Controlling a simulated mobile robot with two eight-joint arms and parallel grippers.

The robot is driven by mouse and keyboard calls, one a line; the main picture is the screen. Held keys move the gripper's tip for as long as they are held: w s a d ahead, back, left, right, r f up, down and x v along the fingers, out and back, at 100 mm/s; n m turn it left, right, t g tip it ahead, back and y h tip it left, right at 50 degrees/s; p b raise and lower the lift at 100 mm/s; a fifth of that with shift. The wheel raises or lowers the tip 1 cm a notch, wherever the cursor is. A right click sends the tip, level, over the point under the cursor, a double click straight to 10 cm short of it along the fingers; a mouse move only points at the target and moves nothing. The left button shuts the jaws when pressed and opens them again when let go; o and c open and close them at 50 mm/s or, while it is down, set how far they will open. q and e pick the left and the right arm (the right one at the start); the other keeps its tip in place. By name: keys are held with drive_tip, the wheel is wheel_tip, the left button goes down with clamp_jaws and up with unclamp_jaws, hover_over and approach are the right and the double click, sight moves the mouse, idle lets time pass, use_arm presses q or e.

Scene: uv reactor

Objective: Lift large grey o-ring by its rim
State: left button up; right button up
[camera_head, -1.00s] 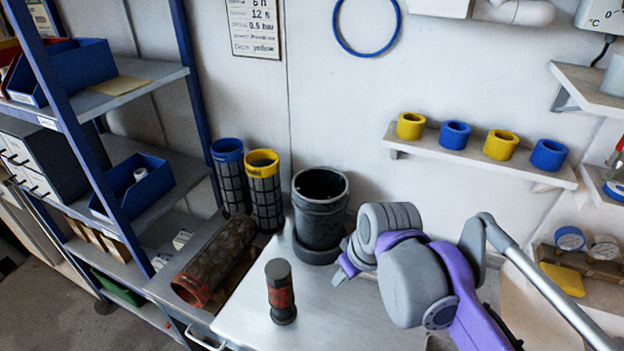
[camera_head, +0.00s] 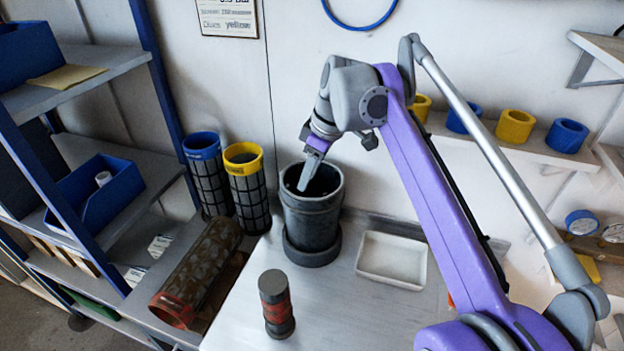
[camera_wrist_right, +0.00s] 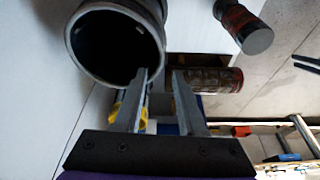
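A dark grey cylindrical vessel (camera_head: 312,228) stands upright on the bench. A grey ring (camera_head: 314,199) forms the rim around its dark open top, and I cannot tell whether this ring is separate from the vessel. The rim shows in the right wrist view (camera_wrist_right: 73,52). My right gripper (camera_head: 303,182) points down at the vessel's mouth. In the right wrist view it is open (camera_wrist_right: 161,73), with one finger over the opening near the rim and the other outside it. Contact cannot be told. My left gripper is not in view.
A small dark cylinder with a red band (camera_head: 277,303) stands in front of the vessel. A white tray (camera_head: 392,258) lies to the vessel's right. Two mesh cylinders, yellow-topped (camera_head: 248,190) and blue-topped (camera_head: 208,178), and a lying brown-patterned cylinder (camera_head: 203,265) are to its left.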

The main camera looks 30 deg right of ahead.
drive_tip(key=x, duration=0.5)
drive_tip(key=shift+b, duration=0.35)
clamp_jaws()
